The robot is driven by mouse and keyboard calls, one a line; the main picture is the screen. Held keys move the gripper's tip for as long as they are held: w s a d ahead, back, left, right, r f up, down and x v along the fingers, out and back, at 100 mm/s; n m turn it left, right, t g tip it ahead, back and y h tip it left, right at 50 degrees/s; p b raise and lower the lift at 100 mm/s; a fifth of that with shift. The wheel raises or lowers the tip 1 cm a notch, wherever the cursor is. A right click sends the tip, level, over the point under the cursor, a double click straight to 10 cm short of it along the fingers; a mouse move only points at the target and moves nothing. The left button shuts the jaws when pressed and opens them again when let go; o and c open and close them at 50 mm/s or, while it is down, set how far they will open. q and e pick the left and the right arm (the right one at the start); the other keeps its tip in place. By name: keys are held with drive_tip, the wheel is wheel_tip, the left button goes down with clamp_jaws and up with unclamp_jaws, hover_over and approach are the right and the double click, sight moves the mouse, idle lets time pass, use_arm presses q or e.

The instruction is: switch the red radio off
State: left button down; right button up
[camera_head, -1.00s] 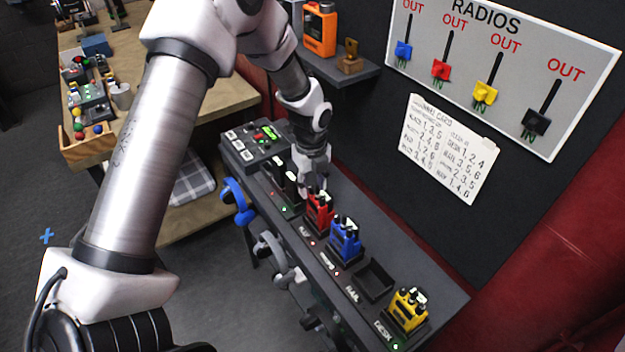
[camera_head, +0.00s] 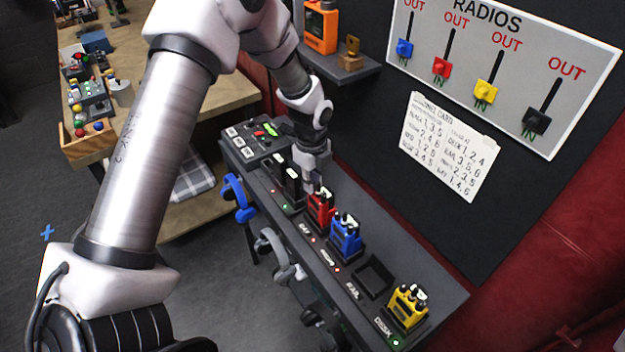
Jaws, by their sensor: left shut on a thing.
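The red radio (camera_head: 320,212) stands upright in its slot on the long dark shelf, left of the blue radio (camera_head: 346,238). My left gripper (camera_head: 316,182) reaches down from above to the top of the red radio. It is shut on a part at the radio's top, seemingly its knob; the fingertips are small and partly hidden, so the exact grip is hard to see. My right gripper is not in view.
A yellow radio (camera_head: 408,306) stands at the shelf's near end, past an empty slot (camera_head: 374,278). Black radios (camera_head: 290,182) stand left of the red one. Blue headphones (camera_head: 236,192) hang at the shelf's front. A radios board (camera_head: 560,72) hangs on the wall.

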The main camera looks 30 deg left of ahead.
use_arm(q)
drive_tip(key=c, duration=1.1)
unclamp_jaws()
drive_tip(key=shift+r, duration=0.1)
wheel_tip(320, 180, up, 12)
drive_tip(key=shift+s+f, duration=0.1)
